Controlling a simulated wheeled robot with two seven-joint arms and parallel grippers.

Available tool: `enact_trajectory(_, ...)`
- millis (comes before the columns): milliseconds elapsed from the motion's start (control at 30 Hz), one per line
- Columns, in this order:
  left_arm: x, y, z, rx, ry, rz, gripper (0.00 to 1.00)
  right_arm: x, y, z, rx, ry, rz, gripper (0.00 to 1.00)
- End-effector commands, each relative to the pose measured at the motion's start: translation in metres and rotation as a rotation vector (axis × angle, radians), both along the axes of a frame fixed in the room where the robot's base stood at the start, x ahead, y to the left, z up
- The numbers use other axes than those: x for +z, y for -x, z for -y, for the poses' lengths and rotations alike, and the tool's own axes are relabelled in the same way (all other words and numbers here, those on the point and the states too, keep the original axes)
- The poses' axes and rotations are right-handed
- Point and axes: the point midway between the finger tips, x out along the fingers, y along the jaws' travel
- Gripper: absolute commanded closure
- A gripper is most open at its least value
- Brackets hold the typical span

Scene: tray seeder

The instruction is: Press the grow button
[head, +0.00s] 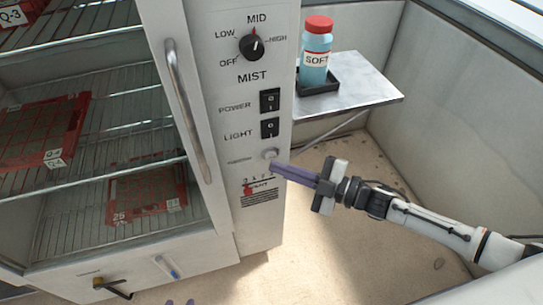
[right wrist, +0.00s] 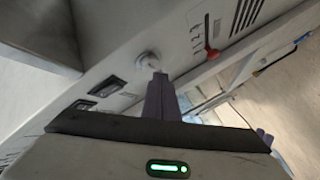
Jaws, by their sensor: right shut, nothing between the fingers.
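A pale round button (head: 270,153) sits on the cabinet's control panel below the light switch. Its small label is too blurred to read. It also shows in the right wrist view (right wrist: 148,57), just beyond my fingertips. My right gripper (head: 274,169) is shut and empty, its purple fingers pointing at the panel just below and right of the button in the head view. The tips are very close to the button; I cannot tell if they touch it. Only two purple fingertips of my left gripper (head: 179,302) show at the bottom edge, apart from each other.
Above the button are the light switch (head: 270,127), power switch (head: 270,100) and mist knob (head: 251,47). A red slider (head: 248,190) is below. A side shelf (head: 375,92) holds a blue red-capped bottle (head: 316,55). The cabinet (head: 72,233) holds red trays behind a door handle (head: 187,110).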

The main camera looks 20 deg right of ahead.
Motion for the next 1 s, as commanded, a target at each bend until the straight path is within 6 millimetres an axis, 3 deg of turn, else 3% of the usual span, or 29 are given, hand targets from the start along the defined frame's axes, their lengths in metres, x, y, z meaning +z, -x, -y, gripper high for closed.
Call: enact_trajectory(1000, -0.005, -0.001, 0.0, 0.0, 0.0, 0.001, 0.69, -0.001, -0.012, -0.001, 0.0, 0.0, 0.0, 1.0)
